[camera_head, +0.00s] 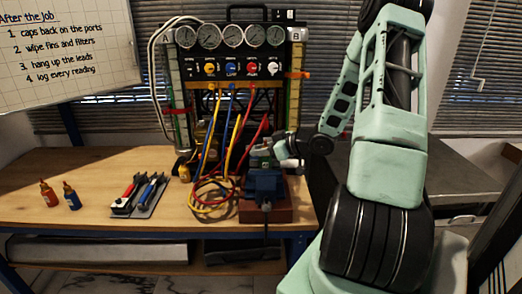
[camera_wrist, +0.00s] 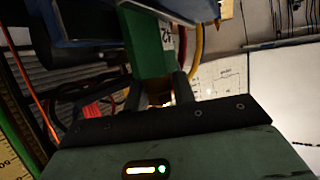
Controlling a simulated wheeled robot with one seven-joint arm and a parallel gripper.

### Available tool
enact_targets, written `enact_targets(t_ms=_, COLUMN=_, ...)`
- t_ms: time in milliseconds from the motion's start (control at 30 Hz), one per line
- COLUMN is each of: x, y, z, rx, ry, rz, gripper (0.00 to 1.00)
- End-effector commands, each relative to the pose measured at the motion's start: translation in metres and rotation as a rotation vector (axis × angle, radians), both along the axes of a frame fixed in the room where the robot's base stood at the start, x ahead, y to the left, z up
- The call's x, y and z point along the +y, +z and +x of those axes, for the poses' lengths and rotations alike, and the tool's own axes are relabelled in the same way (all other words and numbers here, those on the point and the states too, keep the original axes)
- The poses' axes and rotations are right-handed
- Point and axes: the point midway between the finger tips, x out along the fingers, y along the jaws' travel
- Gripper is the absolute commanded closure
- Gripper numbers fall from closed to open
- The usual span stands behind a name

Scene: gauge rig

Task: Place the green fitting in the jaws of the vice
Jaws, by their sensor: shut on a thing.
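The green fitting (camera_wrist: 147,45) stands between the fingers of my gripper (camera_wrist: 158,92) in the wrist view, with a white label on its side. My gripper is shut on it. In the head view my gripper (camera_head: 280,155) is just above the blue vice (camera_head: 265,184), which sits on a red-brown base at the bench's front right. A little of the fitting (camera_head: 261,154) shows there, partly hidden. Blue vice parts (camera_wrist: 72,42) lie close to the fitting's far end in the wrist view. I cannot tell whether that end is between the jaws.
Coiled yellow, red and blue hoses (camera_head: 212,194) lie left of the vice, below the gauge panel (camera_head: 232,68). A tool tray (camera_head: 140,195) and two small bottles (camera_head: 59,195) stand further left. The bench (camera_head: 95,165) is clear behind them.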

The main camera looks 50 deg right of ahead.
Motion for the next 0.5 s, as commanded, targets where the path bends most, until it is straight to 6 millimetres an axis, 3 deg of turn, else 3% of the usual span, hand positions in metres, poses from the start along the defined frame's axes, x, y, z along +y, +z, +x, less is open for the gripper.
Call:
enact_targets(t_ms=433, x=-0.0002, y=-0.01, z=0.0001, rx=-0.001, ry=0.0, rz=-0.001, gripper=1.0)
enact_targets(t_ms=467, x=-0.0001, y=-0.0105, z=-0.0001, rx=0.0, ry=0.0, rz=0.0, gripper=0.69)
enact_targets(t_ms=500, x=-0.0001, y=-0.0105, z=-0.0001, rx=0.0, ry=0.0, rz=0.0, gripper=0.58)
